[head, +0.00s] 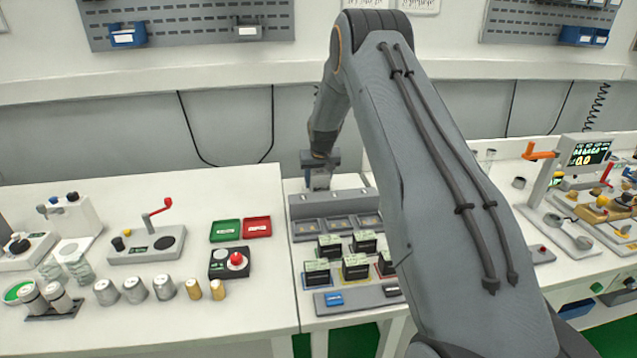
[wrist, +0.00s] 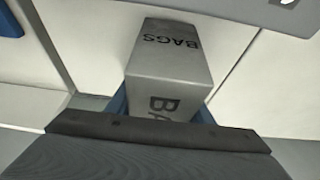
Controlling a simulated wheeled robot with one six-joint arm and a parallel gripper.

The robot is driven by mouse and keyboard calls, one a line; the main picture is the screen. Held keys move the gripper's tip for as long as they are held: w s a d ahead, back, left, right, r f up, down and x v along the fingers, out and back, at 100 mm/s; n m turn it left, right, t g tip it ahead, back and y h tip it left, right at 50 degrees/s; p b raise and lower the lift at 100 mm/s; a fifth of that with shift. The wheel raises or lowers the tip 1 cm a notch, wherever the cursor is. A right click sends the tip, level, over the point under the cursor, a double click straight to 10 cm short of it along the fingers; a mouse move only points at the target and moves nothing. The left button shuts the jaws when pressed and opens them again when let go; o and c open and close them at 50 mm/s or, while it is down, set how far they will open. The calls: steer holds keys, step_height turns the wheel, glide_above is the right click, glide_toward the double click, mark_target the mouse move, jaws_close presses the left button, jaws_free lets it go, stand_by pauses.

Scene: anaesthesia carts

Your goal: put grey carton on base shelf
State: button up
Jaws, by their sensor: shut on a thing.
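The grey carton (wrist: 168,62), printed "BAGS" on two faces, is between the blue jaws of my gripper (wrist: 162,108) in the wrist view. In the head view my gripper (head: 320,160) is at the far side of the middle table, shut on the carton (head: 320,179). The carton is just above or in front of the top of a grey stepped rack (head: 335,204); I cannot tell whether it touches it. I cannot make out which surface is the base shelf.
Several dark boxes (head: 355,266) stand in front of the rack. Green (head: 225,230) and red (head: 257,227) trays lie left of it, with several metal canisters (head: 163,287) nearer. My arm hides part of the right side.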

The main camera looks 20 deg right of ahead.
steer(key=shift+f, duration=0.65)
steer(key=shift+f, duration=0.1)
steer(key=o, duration=1.3)
